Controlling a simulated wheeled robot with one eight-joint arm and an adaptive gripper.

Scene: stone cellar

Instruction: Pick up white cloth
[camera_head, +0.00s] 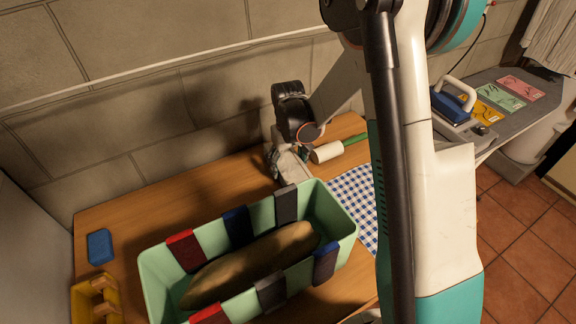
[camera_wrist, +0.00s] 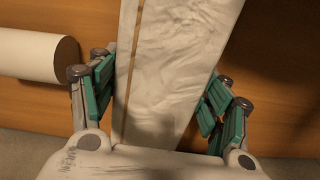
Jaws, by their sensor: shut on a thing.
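The white cloth (camera_wrist: 178,50) is a pale, creased strip in the wrist view, running between the two teal-padded fingers of my gripper (camera_wrist: 158,80). My gripper is shut on it, with the cloth filling the space between the fingers. In the head view my gripper (camera_head: 283,160) points down at the back of the wooden table, just behind the green bin. The white cloth (camera_head: 292,167) shows there as a small pale patch below the fingers, partly hidden by the gripper and the bin. I cannot tell whether it still touches the table.
The green bin (camera_head: 152,272) holds a long brown object (camera_head: 250,262) and has coloured clips on its rims. A white roller with a green handle (camera_head: 328,152) lies right of my gripper. A checked cloth (camera_head: 357,195), blue sponge (camera_head: 100,247) and yellow caddy (camera_head: 97,300) are also on the table.

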